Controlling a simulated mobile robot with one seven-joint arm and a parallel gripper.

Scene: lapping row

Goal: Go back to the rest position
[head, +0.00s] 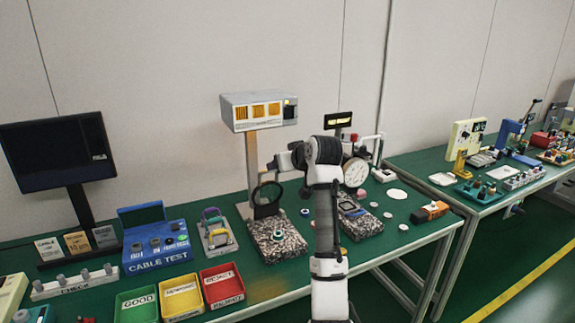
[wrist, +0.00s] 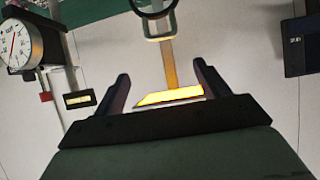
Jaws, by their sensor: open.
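My gripper (head: 272,165) is raised above the green bench in the head view, at the end of my bent arm, near the wooden post. In the wrist view my gripper (wrist: 164,82) has its two dark fingers spread wide apart, with nothing held between them. A lit yellow panel (wrist: 172,96) shows in the gap, beyond the fingers. The exact gap from my gripper to the post is hard to judge.
A grey box (head: 238,112) tops the post. A magnifier ring (head: 267,198) and dial gauge (head: 356,172) stand close by. A monitor (head: 55,152) is at left. Speckled plates (head: 290,246) and coloured bins (head: 222,285) cover the bench; the floor at right (head: 540,295) is clear.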

